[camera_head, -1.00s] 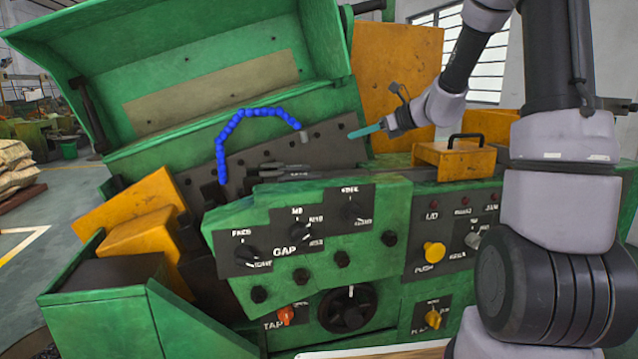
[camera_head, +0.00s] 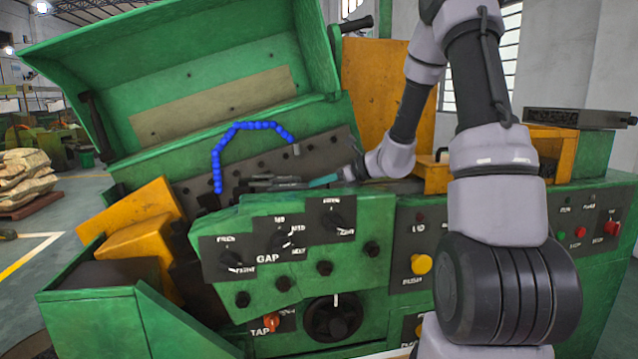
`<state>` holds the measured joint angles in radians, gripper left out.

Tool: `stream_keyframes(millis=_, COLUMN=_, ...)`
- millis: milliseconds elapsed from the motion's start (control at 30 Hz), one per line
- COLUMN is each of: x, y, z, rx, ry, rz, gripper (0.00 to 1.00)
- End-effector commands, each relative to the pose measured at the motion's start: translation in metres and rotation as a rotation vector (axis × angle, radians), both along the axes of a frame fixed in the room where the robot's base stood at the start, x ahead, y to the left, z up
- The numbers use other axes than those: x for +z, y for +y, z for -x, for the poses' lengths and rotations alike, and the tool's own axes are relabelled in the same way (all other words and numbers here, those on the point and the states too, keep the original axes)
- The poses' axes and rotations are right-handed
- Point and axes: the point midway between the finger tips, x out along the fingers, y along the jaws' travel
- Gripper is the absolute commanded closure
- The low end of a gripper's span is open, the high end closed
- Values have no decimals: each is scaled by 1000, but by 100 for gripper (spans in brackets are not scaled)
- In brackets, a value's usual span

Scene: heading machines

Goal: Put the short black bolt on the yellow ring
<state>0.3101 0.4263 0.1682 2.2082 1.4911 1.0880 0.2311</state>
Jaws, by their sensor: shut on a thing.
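My gripper (camera_head: 324,181) reaches in from the right, with thin teal fingers pointing left, low over the machine bed behind the green front panel. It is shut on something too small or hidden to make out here. Dark grey metal parts (camera_head: 272,183) lie on the bed just left of the fingertips; I cannot tell whether they touch. I cannot pick out the short black bolt or a yellow ring for certain. Several black bolt-like heads (camera_head: 324,268) sit on the sloping panel.
The raised green cover (camera_head: 190,70) and blue segmented hose (camera_head: 216,165) stand behind and left of the gripper. An orange box with a handle (camera_head: 437,174) is close to its right. The panel (camera_head: 300,240) carries dials; a yellow push button (camera_head: 421,264) is further right.

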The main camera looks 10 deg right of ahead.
Motion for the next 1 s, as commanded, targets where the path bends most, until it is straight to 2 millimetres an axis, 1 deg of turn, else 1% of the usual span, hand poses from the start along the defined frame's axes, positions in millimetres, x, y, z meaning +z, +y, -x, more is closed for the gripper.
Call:
stream_keyframes(millis=100, x=-3, y=0, z=0, rx=1, ry=1, rz=-1, gripper=100)
stream_keyframes(millis=133, x=-3, y=0, z=0, rx=1, ry=1, rz=-1, gripper=86)
stream_keyframes(millis=167, x=-3, y=0, z=0, rx=1, ry=0, rz=0, gripper=74)
stream_keyframes(millis=200, x=-3, y=0, z=0, rx=1, ry=0, rz=0, gripper=59)
stream_keyframes(millis=467, x=-2, y=0, z=0, rx=1, ry=0, rz=0, gripper=59)
stream_keyframes(millis=600, x=2, y=-2, z=1, rx=-1, ry=-1, rz=1, gripper=59)
stream_keyframes(millis=767, x=11, y=-20, z=14, rx=-2, ry=-2, rz=2, gripper=59)
stream_keyframes(millis=1000, x=31, y=-59, z=44, rx=-4, ry=-3, rz=1, gripper=59)
